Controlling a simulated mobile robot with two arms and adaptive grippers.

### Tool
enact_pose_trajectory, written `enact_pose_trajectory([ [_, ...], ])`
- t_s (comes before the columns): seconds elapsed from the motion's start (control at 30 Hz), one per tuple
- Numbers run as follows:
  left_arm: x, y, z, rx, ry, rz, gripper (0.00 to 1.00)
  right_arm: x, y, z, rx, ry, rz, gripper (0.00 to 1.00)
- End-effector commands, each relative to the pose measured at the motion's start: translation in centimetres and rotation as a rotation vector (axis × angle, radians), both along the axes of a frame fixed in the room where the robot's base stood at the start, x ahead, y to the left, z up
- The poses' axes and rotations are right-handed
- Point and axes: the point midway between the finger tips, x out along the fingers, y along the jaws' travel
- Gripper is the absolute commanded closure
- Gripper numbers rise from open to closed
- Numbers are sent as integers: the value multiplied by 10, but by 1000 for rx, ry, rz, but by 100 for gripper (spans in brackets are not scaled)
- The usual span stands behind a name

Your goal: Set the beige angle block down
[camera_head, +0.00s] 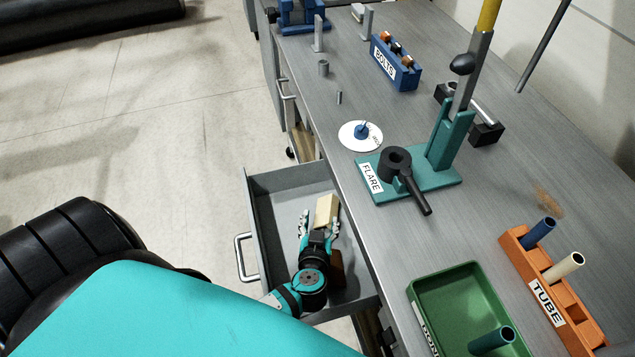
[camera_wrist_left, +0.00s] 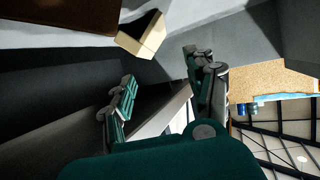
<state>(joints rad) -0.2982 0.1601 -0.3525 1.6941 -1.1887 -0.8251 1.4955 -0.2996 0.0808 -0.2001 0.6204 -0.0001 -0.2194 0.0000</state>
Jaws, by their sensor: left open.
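The beige angle block (camera_head: 327,210) is in the open grey drawer (camera_head: 262,217), just beyond my left gripper's fingertips. My left gripper (camera_head: 319,222) reaches down into the drawer with its fingers spread and nothing held. In the left wrist view the block (camera_wrist_left: 142,36) shows past the parted teal fingers (camera_wrist_left: 163,72), with a visible gap to them. Its underside is hidden, so I cannot fully tell how it rests on the drawer floor. My right gripper is not in view.
A brown piece (camera_head: 337,268) lies in the drawer beside my gripper. The drawer handle (camera_head: 243,258) faces left. On the bench above stand the teal flare tool (camera_head: 440,183), the green tray (camera_head: 420,292), the orange tube rack (camera_head: 519,262) and the blue bolts holder (camera_head: 405,79).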

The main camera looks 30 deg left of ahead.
Motion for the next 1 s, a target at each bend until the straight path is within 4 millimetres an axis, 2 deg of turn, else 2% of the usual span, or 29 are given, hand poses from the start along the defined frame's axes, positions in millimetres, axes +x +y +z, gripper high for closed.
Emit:
enact_pose_trajectory([
  [0.03, -12, -7, 1, -6, 2, 0, 44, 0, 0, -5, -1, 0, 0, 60],
  [0.2, -41, -21, 15, -5, 2, 0, 44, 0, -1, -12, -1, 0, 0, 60],
  [0.4, -61, -32, 27, -3, 1, 1, 44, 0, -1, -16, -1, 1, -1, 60],
  [0.57, -67, -34, 31, -1, 0, 0, 44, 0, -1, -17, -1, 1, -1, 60],
  [1.0, -65, -33, 31, -1, -3, 3, 44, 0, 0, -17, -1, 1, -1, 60],
])
